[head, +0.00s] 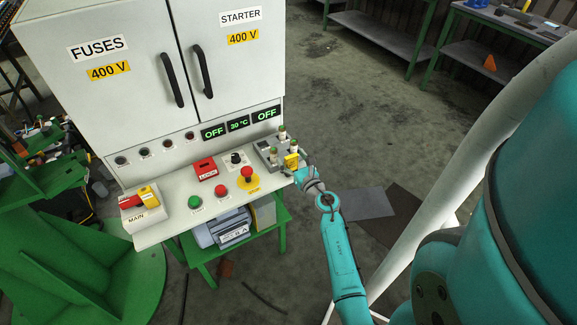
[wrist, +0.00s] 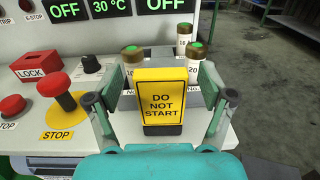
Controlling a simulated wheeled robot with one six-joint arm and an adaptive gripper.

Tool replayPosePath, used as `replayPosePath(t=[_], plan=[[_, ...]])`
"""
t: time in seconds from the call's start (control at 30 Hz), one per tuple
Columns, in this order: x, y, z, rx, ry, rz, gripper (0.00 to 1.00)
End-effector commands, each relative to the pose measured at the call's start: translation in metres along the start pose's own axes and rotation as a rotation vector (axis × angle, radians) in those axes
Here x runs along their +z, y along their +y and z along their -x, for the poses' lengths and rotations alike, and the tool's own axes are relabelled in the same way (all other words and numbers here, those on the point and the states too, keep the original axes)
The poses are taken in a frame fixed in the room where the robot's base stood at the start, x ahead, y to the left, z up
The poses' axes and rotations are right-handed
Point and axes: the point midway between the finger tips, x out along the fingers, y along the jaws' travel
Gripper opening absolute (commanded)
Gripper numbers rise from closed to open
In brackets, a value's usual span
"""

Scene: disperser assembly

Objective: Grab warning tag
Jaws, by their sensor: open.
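The warning tag (wrist: 160,97) is a yellow plate reading "DO NOT START" with a dark lower part. It stands upright in the wrist view, facing me. In the head view it is the small yellow piece (head: 291,161) at the right end of the bench. My gripper (wrist: 161,100) is open, with one finger on each side of the tag and gaps visible between fingers and tag. In the head view my gripper (head: 300,174) is at the bench's right edge, by the tag. The tag's back is hidden.
Behind the tag, a grey holder (head: 265,149) carries several fuses with green-dotted caps (wrist: 196,50). To the left are a yellow-based red stop button (head: 248,173), a red lock box (head: 205,168) and a black knob (head: 236,159). Open floor lies right of the bench.

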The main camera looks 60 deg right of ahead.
Motion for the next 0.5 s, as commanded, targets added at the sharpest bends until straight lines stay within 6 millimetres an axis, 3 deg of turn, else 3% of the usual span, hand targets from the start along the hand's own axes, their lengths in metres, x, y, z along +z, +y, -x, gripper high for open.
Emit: replayPosePath(t=[0.27,0.5], plan=[[-0.0001,0.0003,-0.0032,0.000,0.000,-0.001,0.81],[-0.0001,0.0002,-0.0031,0.000,0.000,-0.001,0.24]])
